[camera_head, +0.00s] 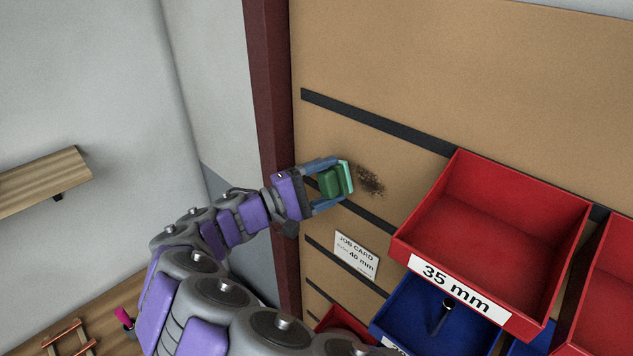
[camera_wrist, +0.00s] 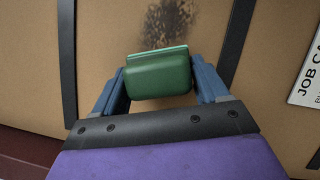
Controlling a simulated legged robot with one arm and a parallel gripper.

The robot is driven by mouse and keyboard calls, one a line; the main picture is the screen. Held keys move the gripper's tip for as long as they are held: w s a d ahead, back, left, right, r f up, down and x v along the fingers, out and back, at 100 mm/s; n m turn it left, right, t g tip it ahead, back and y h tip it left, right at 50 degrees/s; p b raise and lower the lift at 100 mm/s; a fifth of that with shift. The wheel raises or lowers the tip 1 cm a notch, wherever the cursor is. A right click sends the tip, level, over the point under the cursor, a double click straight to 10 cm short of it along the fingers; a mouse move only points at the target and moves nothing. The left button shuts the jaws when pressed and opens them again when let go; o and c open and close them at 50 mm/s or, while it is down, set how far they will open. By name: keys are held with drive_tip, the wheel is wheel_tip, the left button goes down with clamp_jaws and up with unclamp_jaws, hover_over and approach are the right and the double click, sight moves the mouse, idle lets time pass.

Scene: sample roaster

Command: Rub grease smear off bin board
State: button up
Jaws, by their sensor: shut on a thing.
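The bin board (camera_head: 400,50) is a tan upright panel with dark horizontal rails. A dark, speckled grease smear (camera_head: 370,182) marks it, left of the red bin. The smear also shows at the top of the wrist view (camera_wrist: 172,22). My gripper (camera_head: 331,187) is shut on a green block-like pad (camera_head: 330,183) with a paler green face layer. The pad's pale face points toward the board, just left of the smear in the head view. In the wrist view the pad (camera_wrist: 158,76) sits between both fingers, below the smear. I cannot tell whether it touches the board.
A red bin (camera_head: 515,215) labelled 35 mm hangs right of the smear, with a blue bin (camera_head: 425,310) below it. A job card (camera_head: 356,254) is fixed under the smear. A maroon post (camera_head: 270,100) edges the board. A wooden shelf (camera_head: 40,180) is at far left.

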drive_tip(key=shift+w+d, duration=0.1)
drive_tip(key=shift+d, duration=0.4)
drive_tip(key=shift+w+a, duration=0.25)
drive_tip(key=shift+a, duration=0.9)
drive_tip(key=shift+w+d, duration=0.2)
drive_tip(key=shift+d, duration=1.05)
drive_tip(key=shift+s, duration=0.25)
drive_tip(key=shift+c, duration=0.4)
drive_tip(key=shift+s+d+b, duration=0.15)
drive_tip(key=shift+s+b, duration=0.6)
drive_tip(key=shift+s, duration=0.1)
drive_tip(key=shift+s+d, duration=0.2)
drive_tip(key=shift+d, duration=0.05)
drive_tip(key=shift+s+d+b, duration=0.2)
drive_tip(key=shift+d, duration=0.35)
drive_tip(key=shift+s+d+b, duration=0.2)
drive_tip(key=shift+d, duration=0.3)
drive_tip(key=shift+s+d+b, duration=0.5)
drive_tip(key=shift+s+d, duration=0.05)
drive_tip(key=shift+s, duration=0.3)
drive_tip(key=shift+d, duration=0.1)
